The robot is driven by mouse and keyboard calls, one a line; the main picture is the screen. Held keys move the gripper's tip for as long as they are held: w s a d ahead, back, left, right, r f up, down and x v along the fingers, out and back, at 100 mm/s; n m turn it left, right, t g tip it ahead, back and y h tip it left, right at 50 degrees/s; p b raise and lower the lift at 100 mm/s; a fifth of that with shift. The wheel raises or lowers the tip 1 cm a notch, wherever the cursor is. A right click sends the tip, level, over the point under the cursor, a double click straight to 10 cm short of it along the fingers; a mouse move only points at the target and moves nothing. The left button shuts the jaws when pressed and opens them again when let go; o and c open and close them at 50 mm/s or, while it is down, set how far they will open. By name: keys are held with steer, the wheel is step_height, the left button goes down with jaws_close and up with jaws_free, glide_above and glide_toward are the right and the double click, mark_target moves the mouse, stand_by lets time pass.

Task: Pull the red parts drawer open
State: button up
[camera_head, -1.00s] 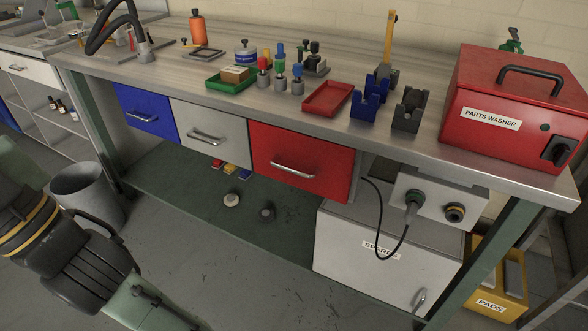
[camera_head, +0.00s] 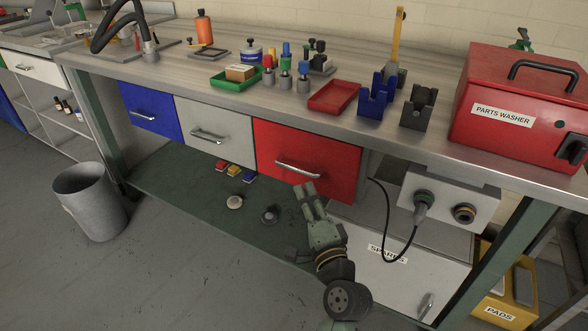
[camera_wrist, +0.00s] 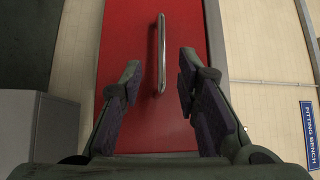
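The red parts drawer (camera_head: 325,172) sits under the bench, right of a grey drawer, and its front looks shut. Its silver bar handle (camera_head: 298,169) runs across the front. My gripper (camera_head: 305,190) is just in front of the drawer, below the handle's right part in the head view. The handle (camera_wrist: 158,52) stands upright there, between and beyond the fingertips. I see no contact with the handle.
A blue drawer (camera_head: 151,111) and the grey drawer (camera_head: 214,133) are to the left. A socket box with a cable (camera_head: 448,197) hangs to the right, above the white spares cabinet (camera_head: 405,260). A grey bin (camera_head: 90,200) stands on the floor at left, with open floor before the bench.

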mark_target(294, 167)
steer(key=p+x, duration=0.2)
steer(key=x, duration=0.8)
steer(key=shift+r+p, duration=0.1)
steer(key=shift+p, duration=0.25)
steer(key=shift+c, duration=0.5)
jaws_close()
